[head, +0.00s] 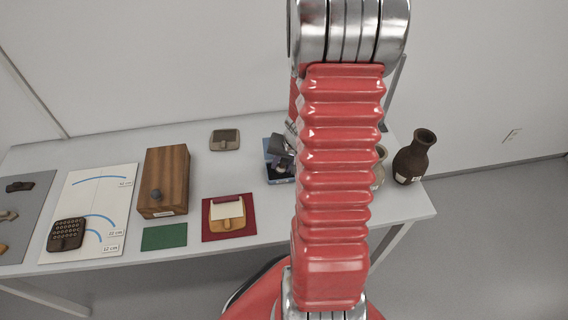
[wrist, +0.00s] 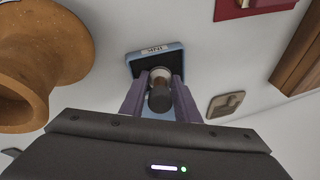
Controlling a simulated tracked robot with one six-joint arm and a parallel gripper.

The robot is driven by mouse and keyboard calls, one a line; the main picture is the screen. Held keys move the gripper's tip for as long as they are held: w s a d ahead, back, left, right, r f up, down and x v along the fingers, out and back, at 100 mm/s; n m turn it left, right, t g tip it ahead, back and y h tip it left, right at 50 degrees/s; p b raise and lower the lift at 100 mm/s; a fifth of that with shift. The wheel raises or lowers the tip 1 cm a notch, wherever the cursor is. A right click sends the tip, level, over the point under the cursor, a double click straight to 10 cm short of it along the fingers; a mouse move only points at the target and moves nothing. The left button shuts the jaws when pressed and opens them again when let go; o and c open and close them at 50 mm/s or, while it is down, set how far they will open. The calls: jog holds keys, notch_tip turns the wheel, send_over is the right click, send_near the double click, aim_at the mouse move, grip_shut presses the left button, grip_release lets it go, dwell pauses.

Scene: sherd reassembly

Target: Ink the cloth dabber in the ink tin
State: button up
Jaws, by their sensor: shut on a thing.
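The ink tin (wrist: 134,62) is a blue, open, box-like tin with a white label; in the head view it (head: 271,148) stands toward the back right of the table, partly covered by my gripper. The dabber is lined up over the tin in the wrist view. In the head view my gripper (head: 281,160) is at the tin.
A dark vase (head: 415,155) and a paler vessel (head: 379,168) stand right of the tin, partly behind my arm. A wooden box (head: 166,175), red mat (head: 207,231), green mat (head: 164,237) and brown tablet (head: 225,139) lie left. Bare table separates them.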

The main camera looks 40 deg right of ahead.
jog(key=shift+f, duration=0.1)
jog(key=shift+r, duration=3.6)
jog(key=w+a+r+n+y, duration=0.1)
jog(key=w+a+r+n, duration=0.15)
jog(key=w+r, duration=0.45)
jog(key=w+a+f+n+y, duration=0.1)
jog(key=w+a+n, duration=0.3)
jog(key=a, duration=0.8)
jog(key=w+a+f+n+g+y, duration=0.1)
jog(key=w+a+n, duration=0.3)
jog(key=a, duration=0.8)
jog(key=w, duration=0.2)
jog(key=shift+w+a+f, duration=0.15)
jog(key=shift+w+a, duration=0.1)
jog(key=shift+w, duration=0.15)
